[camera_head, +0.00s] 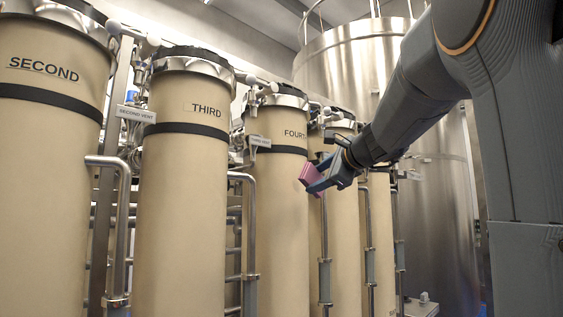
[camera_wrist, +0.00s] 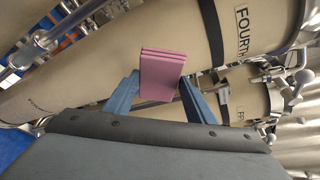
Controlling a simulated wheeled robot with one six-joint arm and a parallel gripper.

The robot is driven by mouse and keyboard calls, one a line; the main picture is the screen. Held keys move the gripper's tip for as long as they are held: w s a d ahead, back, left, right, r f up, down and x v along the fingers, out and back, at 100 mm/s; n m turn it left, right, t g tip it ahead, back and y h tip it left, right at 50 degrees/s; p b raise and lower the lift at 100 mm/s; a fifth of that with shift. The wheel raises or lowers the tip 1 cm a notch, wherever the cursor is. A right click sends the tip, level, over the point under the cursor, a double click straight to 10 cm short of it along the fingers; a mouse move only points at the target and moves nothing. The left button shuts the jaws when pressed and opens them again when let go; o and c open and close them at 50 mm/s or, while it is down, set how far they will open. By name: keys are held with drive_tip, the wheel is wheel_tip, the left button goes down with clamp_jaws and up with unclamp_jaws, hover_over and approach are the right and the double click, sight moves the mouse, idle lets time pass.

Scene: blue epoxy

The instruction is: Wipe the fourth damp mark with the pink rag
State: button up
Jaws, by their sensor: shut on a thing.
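My gripper (camera_head: 317,176) is shut on the pink rag (camera_head: 308,174), a folded block. In the wrist view the rag (camera_wrist: 161,75) sits between the two blue fingers of my gripper (camera_wrist: 155,88). The column labelled FOURTH (camera_head: 279,215) is a tall beige cylinder with a black band, standing behind and left of the rag. In the wrist view the FOURTH column (camera_wrist: 205,45) runs slantwise beyond the rag. I cannot tell whether the rag touches it. No damp mark can be made out in either view.
Columns labelled SECOND (camera_head: 45,190) and THIRD (camera_head: 182,220) stand to the left. A further beige column (camera_head: 345,240) stands right of the fourth. Steel pipes (camera_head: 249,240) run upright between columns. A large steel tank (camera_head: 440,220) stands behind at right.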

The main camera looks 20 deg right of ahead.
sight(300, 188)
drive_tip(key=shift+w+a+f+m+g+p, duration=0.2)
drive_tip(key=shift+w+a+m+p, duration=0.2)
drive_tip(key=shift+w, duration=0.55)
drive_tip(key=shift+w+a+f+m+g+p, duration=0.25)
drive_tip(key=shift+w+p, duration=0.2)
drive_tip(key=shift+w, duration=0.45)
drive_tip(key=shift+w+a+f+m+g+p, duration=0.15)
drive_tip(key=shift+w+a+m+p, duration=0.25)
drive_tip(key=shift+w, duration=0.55)
drive_tip(key=shift+w+a+p, duration=0.2)
drive_tip(key=shift+w, duration=0.35)
drive_tip(key=shift+w+a+p, duration=0.2)
drive_tip(key=shift+w, duration=0.35)
drive_tip(key=shift+w+d, duration=0.3)
drive_tip(key=shift+d, duration=0.65)
drive_tip(key=shift+w+d, duration=0.25)
drive_tip(key=shift+d, duration=0.7)
drive_tip(key=shift+w, duration=0.15)
drive_tip(key=shift+s+a, duration=0.2)
drive_tip(key=shift+a, duration=0.5)
drive_tip(key=shift+s+a, duration=0.2)
drive_tip(key=shift+a, duration=0.45)
drive_tip(key=shift+s+a, duration=0.2)
drive_tip(key=shift+a, duration=0.5)
